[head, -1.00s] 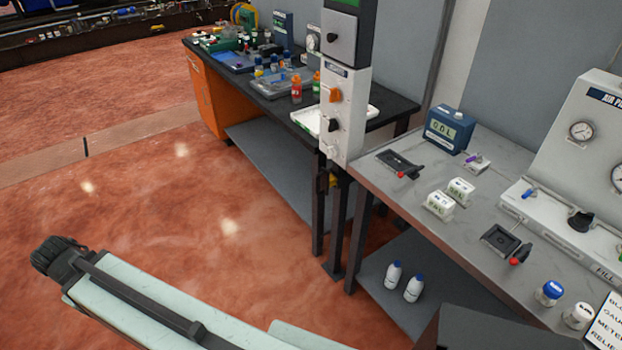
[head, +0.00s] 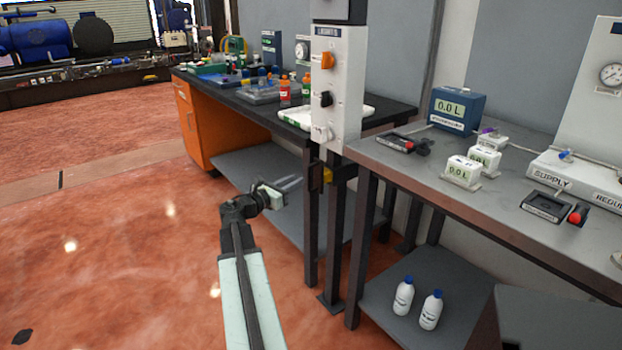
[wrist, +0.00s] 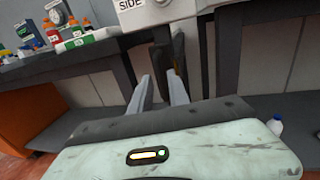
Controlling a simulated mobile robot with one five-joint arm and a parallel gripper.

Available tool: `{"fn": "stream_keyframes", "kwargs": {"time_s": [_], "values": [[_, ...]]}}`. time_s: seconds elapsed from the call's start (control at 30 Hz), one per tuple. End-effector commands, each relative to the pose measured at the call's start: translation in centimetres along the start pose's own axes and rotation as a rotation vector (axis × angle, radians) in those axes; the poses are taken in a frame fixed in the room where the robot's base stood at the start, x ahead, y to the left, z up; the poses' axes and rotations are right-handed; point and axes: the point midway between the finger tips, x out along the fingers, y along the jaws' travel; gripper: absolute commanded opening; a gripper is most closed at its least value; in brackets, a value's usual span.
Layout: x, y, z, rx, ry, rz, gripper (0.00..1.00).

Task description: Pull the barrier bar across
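No long bar lying across the gap shows clearly. A dark upright piece (head: 315,178) with a small yellow part (head: 340,173) sits on the post under the white control panel (head: 338,85). I cannot tell whether this is the barrier bar. My gripper (head: 298,181) is left of it at about the same height, fingers pointing right, apart from it and empty. In the wrist view my gripper (wrist: 158,76) has its two fingers spread with nothing between them. The dark piece (wrist: 179,52) stands just beyond the right fingertip, with a yellowish bit partly hidden.
A black-topped bench (head: 255,101) with bottles and trays stands behind, with a grey lower shelf (head: 240,165). A grey metal table (head: 400,165) with meters is at right, two white bottles (head: 403,295) on its shelf.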

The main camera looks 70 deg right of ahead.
Motion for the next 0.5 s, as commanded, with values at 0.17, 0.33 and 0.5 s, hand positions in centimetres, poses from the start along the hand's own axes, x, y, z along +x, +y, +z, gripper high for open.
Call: {"fn": "stream_keyframes", "kwargs": {"time_s": [0.17, 0.33, 0.5], "values": [[1.6, 0.2, 0.1, 0.003, 0.001, 0.0, 0.22], [4.8, 0.3, 0.0, 0.004, 0.002, -0.001, 0.22], [7.3, 0.3, 0.0, 0.005, 0.002, 0.0, 0.22]]}}
